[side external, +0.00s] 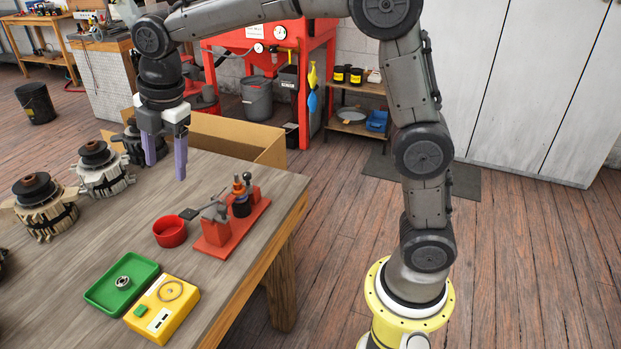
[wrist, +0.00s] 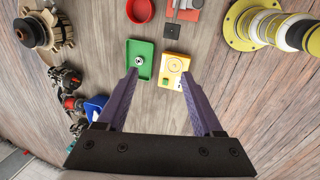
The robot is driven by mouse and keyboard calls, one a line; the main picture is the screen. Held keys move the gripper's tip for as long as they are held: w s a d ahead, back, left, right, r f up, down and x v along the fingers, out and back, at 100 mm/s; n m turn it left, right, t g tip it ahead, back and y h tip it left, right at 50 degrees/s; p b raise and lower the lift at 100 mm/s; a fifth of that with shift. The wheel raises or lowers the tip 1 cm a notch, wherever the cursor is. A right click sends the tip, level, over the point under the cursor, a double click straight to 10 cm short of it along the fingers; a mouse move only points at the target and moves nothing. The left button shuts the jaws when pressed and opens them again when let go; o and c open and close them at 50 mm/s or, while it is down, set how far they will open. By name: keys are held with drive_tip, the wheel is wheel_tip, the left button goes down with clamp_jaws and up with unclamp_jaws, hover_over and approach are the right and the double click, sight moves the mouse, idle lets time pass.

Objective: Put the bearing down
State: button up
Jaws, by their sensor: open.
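The bearing (side external: 123,282) is a small metal ring lying in the shallow green tray (side external: 150,266) near the table's front edge. In the wrist view the bearing (wrist: 138,61) lies in the green tray (wrist: 146,44), near the left fingertip in the picture, at a lower level. My gripper (side external: 166,170) is open with its two purple fingers pointing down. It is empty and raised over the far part of the table, well away from the tray in the side view. It also shows in the wrist view (wrist: 160,76) with nothing between the fingers.
A yellow box (side external: 163,309) stands right beside the tray. A red bowl (side external: 170,231) and a red fixture (side external: 217,228) are farther back. Several alternator parts (side external: 46,205) line the table's left side. A cardboard box (side external: 235,140) is beyond the far edge.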

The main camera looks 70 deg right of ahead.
drive_tip(key=s+d+m+t, duration=0.1)
drive_tip(key=s+d+m, duration=0.2)
drive_tip(key=s+m, duration=0.3)
drive_tip(key=s+d+f+m, duration=0.1)
drive_tip(key=s+m, duration=0.5)
drive_tip(key=s, duration=0.7)
drive_tip(key=s+d+f+m+t, duration=0.1)
drive_tip(key=s+d+m, duration=0.3)
drive_tip(key=s, duration=0.5)
drive_tip(key=shift+s+d+f+m+t, duration=0.2)
drive_tip(key=shift+d+m+t, duration=0.1)
drive_tip(key=shift+m, duration=0.9)
